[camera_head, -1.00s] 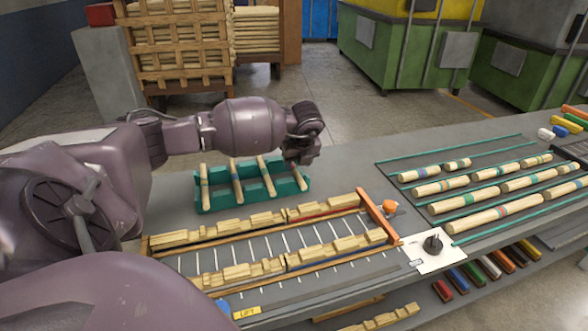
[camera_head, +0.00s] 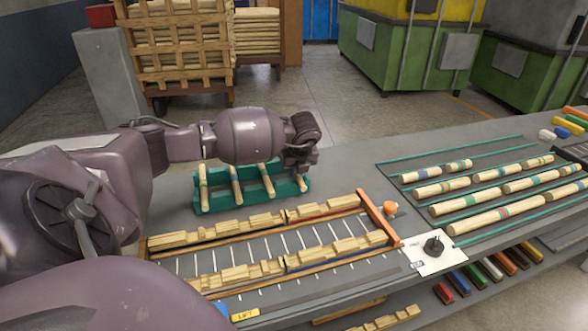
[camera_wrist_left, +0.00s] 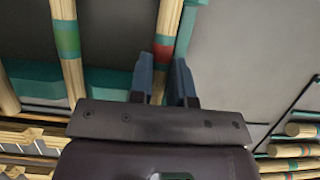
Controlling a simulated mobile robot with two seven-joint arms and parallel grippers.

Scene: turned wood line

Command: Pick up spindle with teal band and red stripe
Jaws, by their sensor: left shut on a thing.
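A teal rack (camera_head: 240,202) on the bench holds several pale wood spindles lying across it. My left gripper (camera_head: 300,172) is over the rack's right end and hides most of the spindle there. In the left wrist view my left gripper (camera_wrist_left: 162,72) has one finger on each side of a spindle (camera_wrist_left: 170,22) with a red stripe near the fingertips. It is shut on this spindle. A neighbouring spindle (camera_wrist_left: 65,38) with a green band lies to the left. My right gripper is not in view.
A wooden-framed fixture (camera_head: 378,217) with stepped wood pieces lies in front of the rack. A dark mat (camera_head: 415,205) with several banded spindles is to the right. An orange knob (camera_head: 390,207) and a white plate (camera_head: 437,262) with a black knob sit between.

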